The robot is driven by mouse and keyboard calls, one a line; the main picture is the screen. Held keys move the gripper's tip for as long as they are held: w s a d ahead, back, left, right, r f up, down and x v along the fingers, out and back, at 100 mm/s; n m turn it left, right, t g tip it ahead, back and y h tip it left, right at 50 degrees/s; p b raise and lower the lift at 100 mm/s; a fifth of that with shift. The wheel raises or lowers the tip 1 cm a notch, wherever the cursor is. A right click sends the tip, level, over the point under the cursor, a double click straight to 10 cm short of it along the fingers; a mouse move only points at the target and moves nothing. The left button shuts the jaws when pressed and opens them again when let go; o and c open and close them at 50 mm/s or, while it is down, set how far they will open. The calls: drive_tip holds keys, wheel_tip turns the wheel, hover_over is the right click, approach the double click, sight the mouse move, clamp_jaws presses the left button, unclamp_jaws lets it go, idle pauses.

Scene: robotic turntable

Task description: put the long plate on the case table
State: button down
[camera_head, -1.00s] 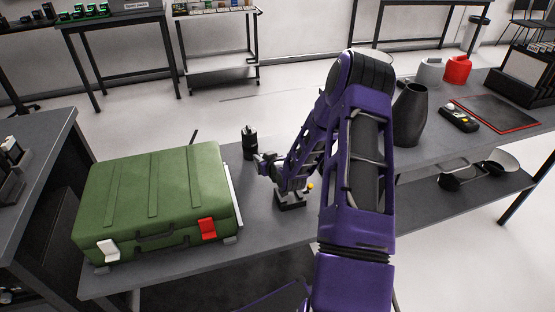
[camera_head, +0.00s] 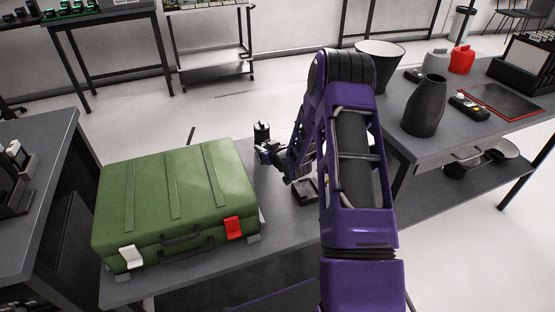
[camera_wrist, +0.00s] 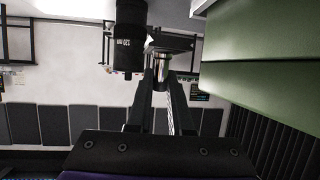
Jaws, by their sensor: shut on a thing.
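The case table (camera_head: 285,225) is the grey table that bears the green case (camera_head: 175,200). My gripper (camera_head: 268,150) is low over this table, right of the case and close to the black cylinder (camera_head: 261,132). In the wrist view my gripper (camera_wrist: 160,80) has its fingers close together on a small shiny part. A dark flat piece (camera_wrist: 172,42), which looks like the long plate, joins on at the fingertips. Its full length is not clear, and I cannot tell if it touches the table. The black cylinder (camera_wrist: 130,40) stands just left of it, the case (camera_wrist: 270,75) right.
A small dark tray (camera_head: 304,190) lies on the case table under my arm. Some bare tabletop shows in front of the tray.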

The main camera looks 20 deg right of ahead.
wheel_tip(320, 180, down, 9)
drive_tip(key=shift+r+b, duration=0.15)
drive_tip(key=shift+b, duration=0.4)
drive_tip(key=shift+f, duration=0.2)
drive_tip(key=c, duration=0.8)
unclamp_jaws()
drive_tip(key=shift+r, duration=0.1)
drive_tip(key=shift+s+r, duration=0.1)
drive_tip(key=shift+r, duration=0.05)
drive_tip(key=p+v, duration=0.1)
drive_tip(key=v, duration=1)
drive_tip(key=shift+s+r+p, duration=0.2)
drive_tip(key=shift+s+p, duration=0.1)
drive_tip(key=shift+s, duration=0.05)
